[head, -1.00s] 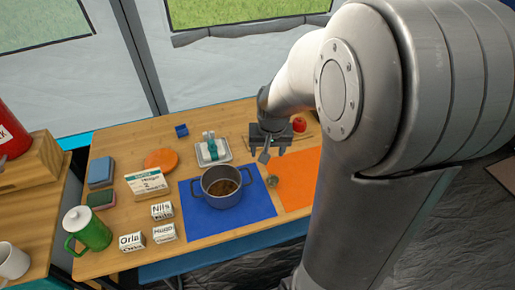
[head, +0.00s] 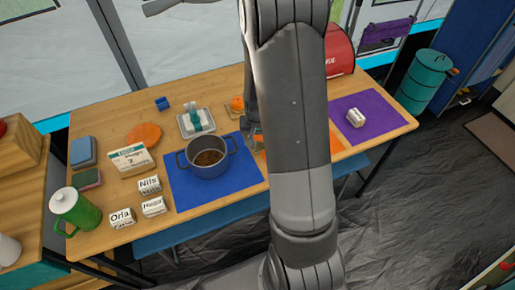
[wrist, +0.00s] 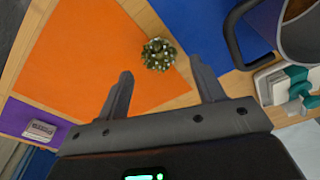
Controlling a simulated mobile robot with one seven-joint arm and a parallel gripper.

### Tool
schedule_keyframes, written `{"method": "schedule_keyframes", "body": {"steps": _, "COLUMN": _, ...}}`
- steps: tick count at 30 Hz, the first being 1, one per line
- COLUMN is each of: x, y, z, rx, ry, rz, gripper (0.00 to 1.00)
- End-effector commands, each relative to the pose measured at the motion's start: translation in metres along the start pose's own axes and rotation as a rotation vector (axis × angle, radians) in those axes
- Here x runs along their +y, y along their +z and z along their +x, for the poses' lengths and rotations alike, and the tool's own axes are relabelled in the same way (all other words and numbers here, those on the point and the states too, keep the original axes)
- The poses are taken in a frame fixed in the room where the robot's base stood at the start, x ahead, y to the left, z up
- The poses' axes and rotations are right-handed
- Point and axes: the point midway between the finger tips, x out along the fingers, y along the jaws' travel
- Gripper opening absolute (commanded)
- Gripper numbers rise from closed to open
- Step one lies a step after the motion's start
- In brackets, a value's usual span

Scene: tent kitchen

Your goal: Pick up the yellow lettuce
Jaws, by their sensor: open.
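A small round leafy thing (wrist: 158,54), dark green with pale tips, sits at the edge of the orange mat (wrist: 85,55) in the wrist view. It is the only lettuce-like thing I see, but it does not look clearly yellow. My gripper (wrist: 161,72) is open and empty. Its two fingertips point toward the leafy thing, one on each side of it in the picture; I cannot tell the height between them. In the head view my arm hides the leafy thing and most of my gripper.
A purple mat (head: 385,106) bears a small white package (head: 355,118). Labelled blocks and a green jug (head: 75,210) are left.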

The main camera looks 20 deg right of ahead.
Motion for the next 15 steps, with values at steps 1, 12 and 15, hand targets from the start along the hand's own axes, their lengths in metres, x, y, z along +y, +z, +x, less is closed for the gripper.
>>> {"method": "schedule_keyframes", "body": {"steps": 1, "x": 0.000, "y": 0.000, "z": 0.003, "rx": -0.001, "ry": 0.000, "rz": 0.000, "gripper": 0.62}}
{"method": "schedule_keyframes", "body": {"steps": 12, "x": 0.001, "y": 0.001, "z": 0.040, "rx": -0.002, "ry": 0.000, "rz": -0.001, "gripper": 0.62}}
{"method": "schedule_keyframes", "body": {"steps": 15, "x": 0.001, "y": 0.001, "z": 0.049, "rx": -0.001, "ry": 0.000, "rz": 0.000, "gripper": 0.62}}
